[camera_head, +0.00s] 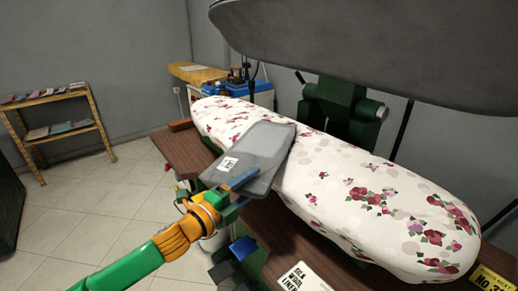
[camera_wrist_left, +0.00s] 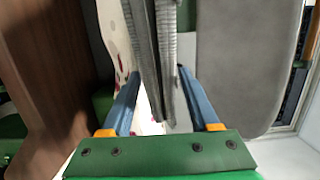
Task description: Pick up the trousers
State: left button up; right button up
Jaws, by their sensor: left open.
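The trousers (camera_head: 262,147) are a folded grey garment with a white paper label, lying across the near side of the flowered pressing board in the head view. Part of them hangs over the board's near edge. My left gripper (camera_head: 243,181) is at their near edge, with its blue fingers apart. In the left wrist view the trousers (camera_wrist_left: 154,45) show as grey folded layers running between the two open fingers (camera_wrist_left: 157,78). I cannot tell whether a finger touches the cloth. My right gripper is not in view.
The flowered pressing board (camera_head: 345,205) sits above a brown wooden table (camera_head: 188,152). A large grey press plate (camera_head: 380,45) hangs over it on a green mount (camera_head: 340,105). A wooden shelf (camera_head: 60,128) stands at the left wall. Tiled floor is clear at left.

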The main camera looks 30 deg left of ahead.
pick_arm(q)
jog(key=shift+x, duration=1.25)
grip_shut()
dwell(0.4)
